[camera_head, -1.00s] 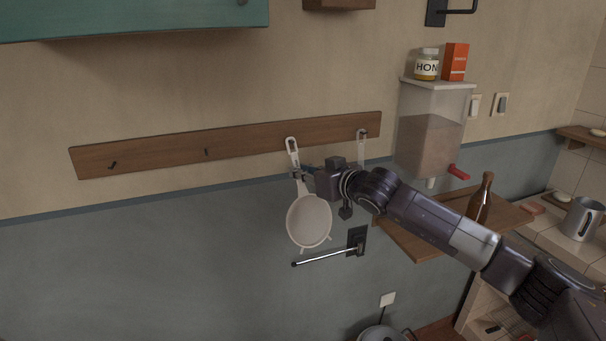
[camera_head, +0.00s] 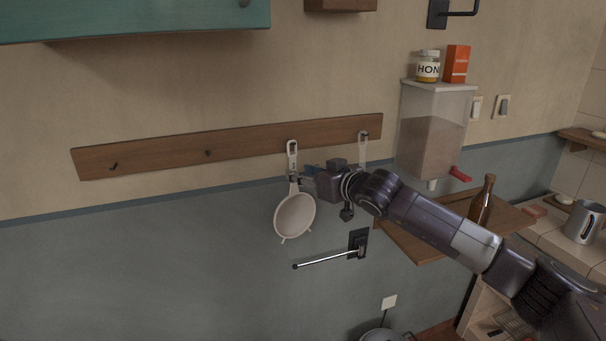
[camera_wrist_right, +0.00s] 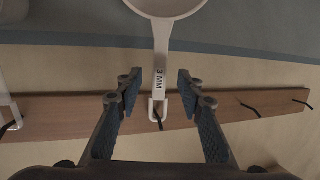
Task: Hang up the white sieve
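The white sieve (camera_head: 295,216) hangs bowl-down in front of the wooden rail (camera_head: 240,141). Its handle's end loop (camera_wrist_right: 158,104) has a dark hook (camera_wrist_right: 159,122) showing through it in the wrist view, so it appears to be on that hook. My right gripper (camera_head: 304,174) is at the handle, coming from the right. In the wrist view my right gripper (camera_wrist_right: 159,84) is open, with a finger on each side of the handle and a visible gap to both. My left gripper is not in view.
Another white utensil (camera_head: 363,146) hangs on the rail's right hook, behind my right gripper. Two bare hooks (camera_head: 114,166) (camera_head: 208,153) are to the left. A metal bar (camera_head: 325,259) sticks out below. A dispenser (camera_head: 431,130) and wooden shelf (camera_head: 440,240) are at right.

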